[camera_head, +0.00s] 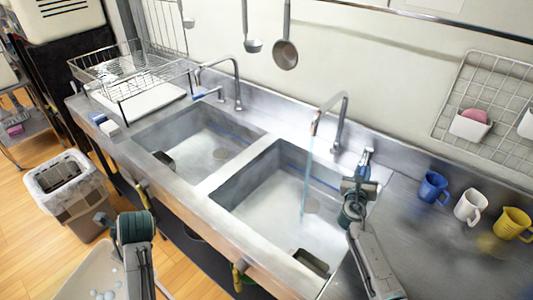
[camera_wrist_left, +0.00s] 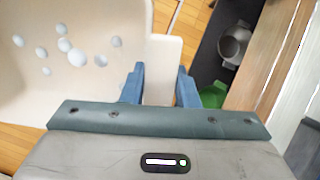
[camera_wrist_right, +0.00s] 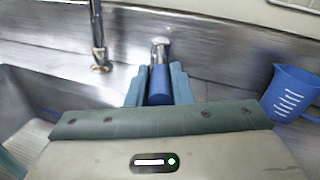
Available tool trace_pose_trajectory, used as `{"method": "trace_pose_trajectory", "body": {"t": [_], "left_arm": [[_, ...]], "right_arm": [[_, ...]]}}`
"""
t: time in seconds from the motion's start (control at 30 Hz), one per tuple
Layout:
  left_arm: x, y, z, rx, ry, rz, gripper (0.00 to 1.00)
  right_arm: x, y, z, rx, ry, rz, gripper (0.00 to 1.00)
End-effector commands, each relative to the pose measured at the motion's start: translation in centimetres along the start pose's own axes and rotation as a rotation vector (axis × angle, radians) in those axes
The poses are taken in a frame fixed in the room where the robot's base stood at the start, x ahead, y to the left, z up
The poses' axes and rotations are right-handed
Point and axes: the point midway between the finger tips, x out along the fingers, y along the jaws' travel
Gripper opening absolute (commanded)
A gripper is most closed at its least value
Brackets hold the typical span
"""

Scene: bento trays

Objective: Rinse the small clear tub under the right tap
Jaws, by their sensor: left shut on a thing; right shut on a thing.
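The tub (camera_head: 95,262) is pale and whitish, with several bluish-white blobs on it. It is at the bottom left of the head view, outside the sinks, and fills the upper left of the left wrist view (camera_wrist_left: 60,85). My left gripper (camera_wrist_left: 160,88) is shut on its pale tab. The right tap (camera_head: 341,112) runs a thin stream of water (camera_head: 306,175) into the right sink (camera_head: 262,205). My right gripper (camera_head: 361,172) is shut on the blue tap lever (camera_wrist_right: 160,84), beside the spout. The lever's lower part is hidden by the fingers.
A left sink (camera_head: 190,150) with its own tap (camera_head: 236,78) adjoins. A dish rack (camera_head: 130,75) stands at the far left. A blue cup (camera_head: 433,186), white cup (camera_head: 468,207) and yellow cup (camera_head: 512,223) stand right of my right gripper. A bin (camera_head: 65,180) stands on the floor.

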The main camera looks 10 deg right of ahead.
Motion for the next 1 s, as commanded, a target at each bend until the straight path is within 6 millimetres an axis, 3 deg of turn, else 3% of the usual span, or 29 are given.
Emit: {"method": "trace_pose_trajectory", "body": {"t": [0.37, 0.4, 0.5, 0.8, 1.0], "left_arm": [[-0.2, 0.0, 0.1, 0.000, 0.000, 0.000, 0.00], [-0.2, 0.0, 0.1, 0.000, 0.000, 0.000, 0.00], [-0.2, 0.0, 0.1, 0.000, 0.000, 0.000, 0.00], [-0.1, 0.0, 0.1, 0.000, 0.000, 0.000, 0.00], [0.4, 0.0, -0.2, 0.000, 0.000, 0.000, 0.00]], "right_arm": [[-0.1, -0.3, 0.0, 0.003, -0.005, 0.023, 0.00], [-0.1, -0.3, 0.0, 0.003, -0.005, 0.023, 0.28], [-0.1, -0.3, 0.0, 0.003, -0.005, 0.023, 0.41], [-0.3, -0.3, -0.1, 0.003, -0.004, 0.022, 0.41], [-2.9, -0.3, -0.3, 0.005, -0.003, 0.023, 0.41]]}}
